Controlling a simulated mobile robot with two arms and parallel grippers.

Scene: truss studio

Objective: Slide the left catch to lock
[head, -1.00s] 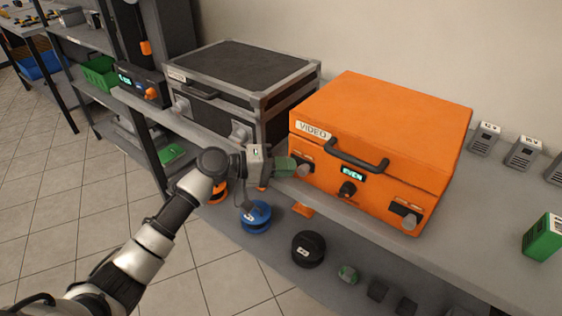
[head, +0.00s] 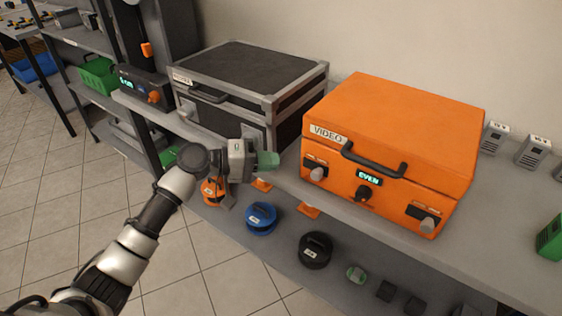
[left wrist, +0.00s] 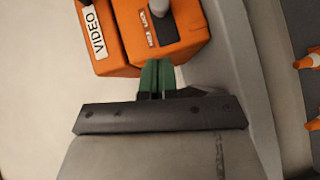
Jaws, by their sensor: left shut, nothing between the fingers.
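The orange case (head: 395,128) marked VIDEO stands closed on the grey shelf, with a black handle and a small lit display (head: 369,176) on its front. The left catch (head: 317,174) is a grey knob on a dark plate at the front's left end. A matching right catch (head: 427,225) sits at the front's right end. My left gripper (head: 270,160) has green fingers, shut and empty, left of the left catch and apart from it.
A dark silver-edged case (head: 248,75) stands left of the orange one, behind my gripper. A lower shelf holds a blue reel (head: 261,218), a black reel (head: 315,250) and small items. A green box (head: 549,238) is at the right edge. The shelf before the orange case is narrow.

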